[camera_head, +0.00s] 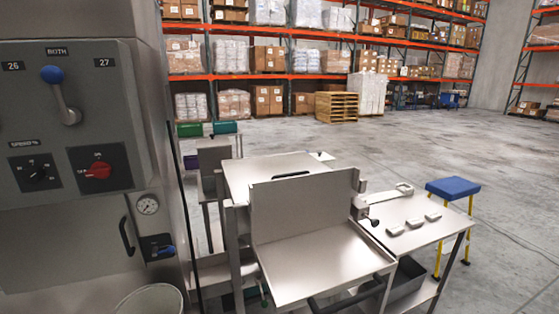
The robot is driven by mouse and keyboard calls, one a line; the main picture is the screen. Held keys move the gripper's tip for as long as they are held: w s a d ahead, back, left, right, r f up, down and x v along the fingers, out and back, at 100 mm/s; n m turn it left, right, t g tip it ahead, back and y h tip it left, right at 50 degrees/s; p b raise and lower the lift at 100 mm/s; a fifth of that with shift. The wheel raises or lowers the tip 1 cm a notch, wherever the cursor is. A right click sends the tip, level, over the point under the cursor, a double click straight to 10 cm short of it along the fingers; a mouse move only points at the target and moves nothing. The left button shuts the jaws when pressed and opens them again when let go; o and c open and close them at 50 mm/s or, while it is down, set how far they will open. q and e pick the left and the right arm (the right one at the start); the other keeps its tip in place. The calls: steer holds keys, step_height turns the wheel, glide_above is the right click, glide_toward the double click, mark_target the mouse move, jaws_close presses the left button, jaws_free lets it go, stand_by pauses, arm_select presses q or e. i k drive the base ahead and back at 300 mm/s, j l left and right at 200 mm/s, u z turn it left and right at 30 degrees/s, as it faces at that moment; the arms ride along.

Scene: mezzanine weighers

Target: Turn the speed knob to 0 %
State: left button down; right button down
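The speed knob (37,174) is a small black dial on a dark square plate, under a label reading "SPEED %", at the lower left of the grey control panel (25,110). Small marks ring it, too small to read. Its pointer direction is hard to make out. A red rotary switch (98,171) sits on another dark plate just right of it. Above them is a blue-ended lever (65,94) under the label "BOTH", between "26" and "27". Neither of my grippers shows in the head view.
Steel weigher tables (318,262) fill the middle. A blue-topped stool (452,187) stands right. Open floor lies beyond, before pallet racks.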

mark_target(33, 175)
steer(key=k+j+z, duration=0.1)
steer(key=z, duration=0.25)
steer(key=u, duration=1.9)
